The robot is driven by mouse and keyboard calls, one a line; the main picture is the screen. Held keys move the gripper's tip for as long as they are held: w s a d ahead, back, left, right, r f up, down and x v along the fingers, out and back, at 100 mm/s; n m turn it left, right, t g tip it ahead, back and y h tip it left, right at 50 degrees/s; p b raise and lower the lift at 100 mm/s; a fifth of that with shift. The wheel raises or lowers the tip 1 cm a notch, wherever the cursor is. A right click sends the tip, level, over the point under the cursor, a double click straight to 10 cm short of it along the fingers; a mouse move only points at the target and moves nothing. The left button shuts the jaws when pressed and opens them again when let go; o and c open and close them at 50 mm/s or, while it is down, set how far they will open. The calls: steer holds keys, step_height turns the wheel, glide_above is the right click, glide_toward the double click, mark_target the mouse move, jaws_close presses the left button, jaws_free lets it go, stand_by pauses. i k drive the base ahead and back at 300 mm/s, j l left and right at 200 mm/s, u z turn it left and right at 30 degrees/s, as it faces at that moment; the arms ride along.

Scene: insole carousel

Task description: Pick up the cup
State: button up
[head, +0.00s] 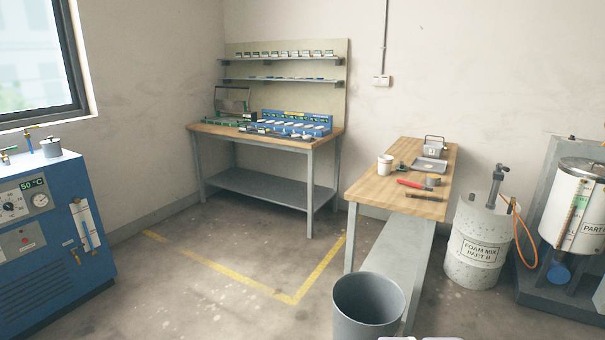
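A white cup (385,165) stands upright on the wooden top of a narrow workbench (383,190), near its left edge, right of the middle in the head view. I cannot see into it clearly. My gripper is not in view. Small pale shapes show at the very bottom edge, too cut off to tell what they are.
Beside the cup are a small dark item, a metal tray (429,165), a handled metal block (433,147), a small grey can (433,181) and a red-handled tool (411,184). A grey bin (368,305) stands before the bench. Floor left of it is clear.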

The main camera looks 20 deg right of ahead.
mark_target(384, 161)
steer(key=i+u, duration=0.2)
steer(key=i, duration=0.25)
steer(key=i+l+u, duration=0.2)
steer(key=i, duration=0.3)
steer(key=i+u, duration=0.2)
steer(key=i, duration=0.25)
steer(key=i+l+u, duration=0.25)
steer(key=i, duration=0.2)
steer(key=i+l+z, duration=0.2)
steer(key=i+z, duration=0.7)
steer(key=i+j+z, duration=0.15)
steer(key=i+z, duration=0.25)
steer(key=i, duration=0.15)
steer(key=i+j+z, duration=0.25)
steer(key=i+z, duration=0.2)
steer(key=i+l+z, duration=0.6)
steer(key=i+z, duration=0.15)
steer(key=i+l+z, duration=0.1)
steer(key=i+z, duration=0.25)
steer(key=i, duration=0.2)
steer(key=i+z, duration=0.4)
steer(key=i, duration=0.05)
